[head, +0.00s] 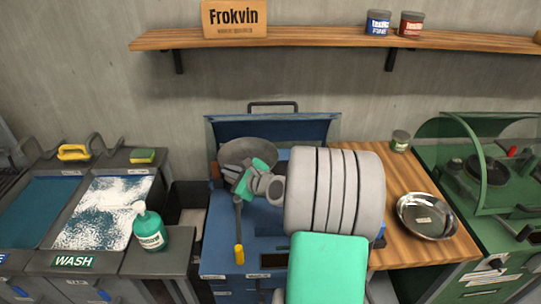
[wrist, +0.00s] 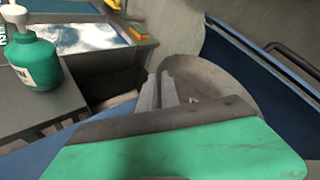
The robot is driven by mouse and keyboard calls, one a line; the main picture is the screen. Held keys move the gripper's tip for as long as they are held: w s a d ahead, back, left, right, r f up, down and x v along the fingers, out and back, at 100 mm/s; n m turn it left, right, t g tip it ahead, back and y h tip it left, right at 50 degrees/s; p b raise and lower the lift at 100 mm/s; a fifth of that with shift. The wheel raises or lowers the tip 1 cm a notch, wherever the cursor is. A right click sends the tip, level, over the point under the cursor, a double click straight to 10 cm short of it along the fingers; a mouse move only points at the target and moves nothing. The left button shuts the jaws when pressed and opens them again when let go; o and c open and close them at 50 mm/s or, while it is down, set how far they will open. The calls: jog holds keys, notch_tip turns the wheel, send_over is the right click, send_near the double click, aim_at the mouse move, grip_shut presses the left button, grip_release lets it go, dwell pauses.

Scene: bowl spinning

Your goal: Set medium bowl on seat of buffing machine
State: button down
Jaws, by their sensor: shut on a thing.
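A dull grey bowl (head: 248,150) is over the back left of the blue workbench (head: 222,235), its open side showing. My gripper (head: 232,171) is shut on its near rim. In the wrist view the bowl (wrist: 225,82) is just beyond the fingers (wrist: 168,90), tilted in the picture. I cannot tell whether it touches the bench. A green machine (head: 470,262) with a clear curved cover (head: 452,150) stands at the far right, and a dark round seat (head: 484,168) shows inside it. I take it for the buffing machine. My arm hides much of the bench.
A shiny bowl (head: 425,217) with a label lies on the wooden top (head: 385,256), near the green machine. A small can (head: 400,140) stands behind it. A yellow-handled tool (head: 239,252) is on the blue bench. Wash basins (head: 100,190) and a green soap bottle (head: 149,228) are left.

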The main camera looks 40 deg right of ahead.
aim_at(271, 164)
jog(key=d, duration=0.4)
jog(key=s+d+m+h, duration=0.1)
jog(key=d, duration=0.4)
jog(key=s+d+h+p, duration=0.1)
jog(key=d, duration=0.3)
jog(key=shift+d+f+m, duration=0.25)
jog(key=shift+f+m, duration=0.05)
jog(key=shift+f, duration=0.1)
jog(key=shift+d+f, duration=0.15)
jog(key=shift+d, duration=0.05)
notch_tip(271, 164, down, 9)
jog(key=b, duration=0.7)
jog(key=shift+a+f, duration=0.1)
jog(key=c, duration=1.5)
grip_release()
jog(key=shift+s, duration=0.15)
jog(key=v, duration=0.7)
jog(key=shift+s, duration=0.3)
